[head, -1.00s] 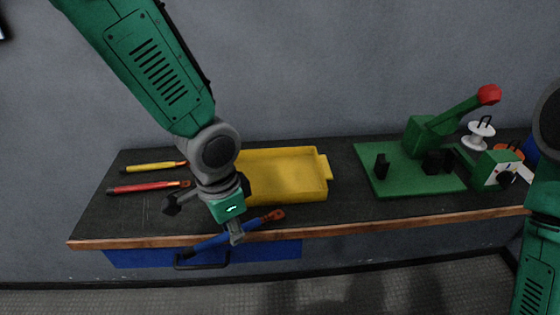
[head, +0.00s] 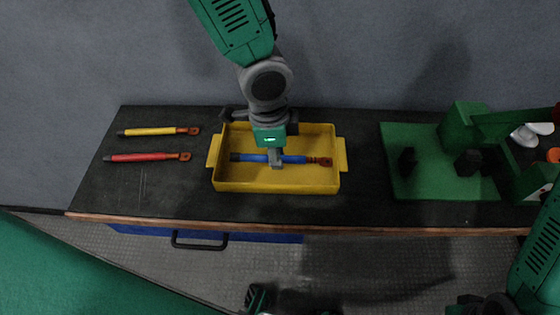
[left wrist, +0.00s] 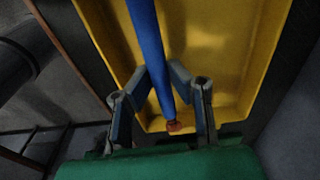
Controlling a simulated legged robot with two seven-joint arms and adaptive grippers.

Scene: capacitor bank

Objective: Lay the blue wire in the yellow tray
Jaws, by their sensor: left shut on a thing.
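The blue wire (head: 295,159) has a dark end at left and a copper-coloured lug at right. It lies level within the walls of the yellow tray (head: 275,187); I cannot tell whether it touches the tray floor. My left gripper (head: 276,160) points down over the tray and is shut on the middle of the wire. In the left wrist view, the blue wire (left wrist: 147,40) runs between the fingers of the left gripper (left wrist: 162,82), with the yellow tray (left wrist: 235,50) behind it. Part of my right arm shows at lower right, but its gripper cannot be made out.
A yellow wire (head: 155,131) and a red wire (head: 145,157) lie on the dark bench (head: 110,190) left of the tray. A green base plate (head: 425,185) with black posts stands at right. Bare bench lies between tray and plate.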

